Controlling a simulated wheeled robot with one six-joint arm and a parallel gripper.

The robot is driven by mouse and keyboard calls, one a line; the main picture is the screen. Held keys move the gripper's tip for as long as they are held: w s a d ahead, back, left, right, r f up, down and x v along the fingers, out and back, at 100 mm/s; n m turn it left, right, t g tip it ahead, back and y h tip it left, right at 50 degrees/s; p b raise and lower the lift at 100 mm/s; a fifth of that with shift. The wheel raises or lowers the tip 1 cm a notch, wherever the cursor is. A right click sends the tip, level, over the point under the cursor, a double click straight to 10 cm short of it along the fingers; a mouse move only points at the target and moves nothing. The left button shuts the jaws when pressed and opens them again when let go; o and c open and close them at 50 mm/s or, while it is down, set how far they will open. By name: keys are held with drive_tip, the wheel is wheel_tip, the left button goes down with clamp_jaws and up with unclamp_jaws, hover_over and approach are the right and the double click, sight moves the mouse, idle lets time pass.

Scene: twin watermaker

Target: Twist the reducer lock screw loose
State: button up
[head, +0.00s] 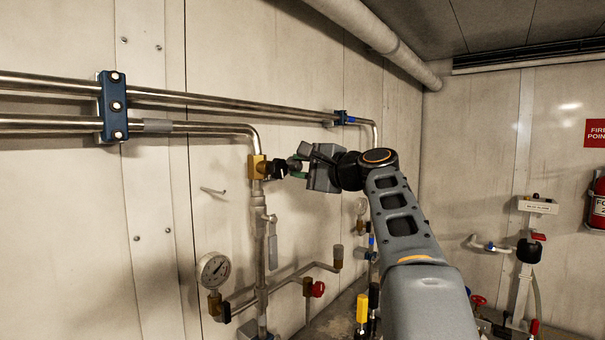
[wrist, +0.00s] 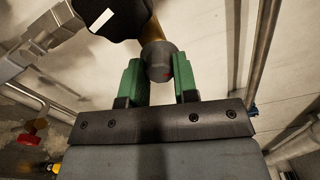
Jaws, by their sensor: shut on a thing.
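The reducer, a brass block (head: 257,167) with a black knob (head: 278,169), sits on the vertical steel pipe in the head view.
Steel pipes (head: 190,103) run along the wall above, held by a blue clamp (head: 112,107). A pressure gauge (head: 214,270) and a red-handled valve (head: 318,289) are below. A black part with a white label (wrist: 108,18) is close to the left finger.

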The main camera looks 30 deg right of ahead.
drive_tip(key=shift+n+b, duration=0.4)
drive_tip(key=shift+n, duration=1)
drive_tip(key=o, duration=0.9)
drive_tip(key=b+v, duration=0.1)
drive_tip(key=v, duration=1.2)
drive_tip(key=shift+s+d+b, duration=0.1)
drive_tip(key=shift+s+b, duration=0.3)
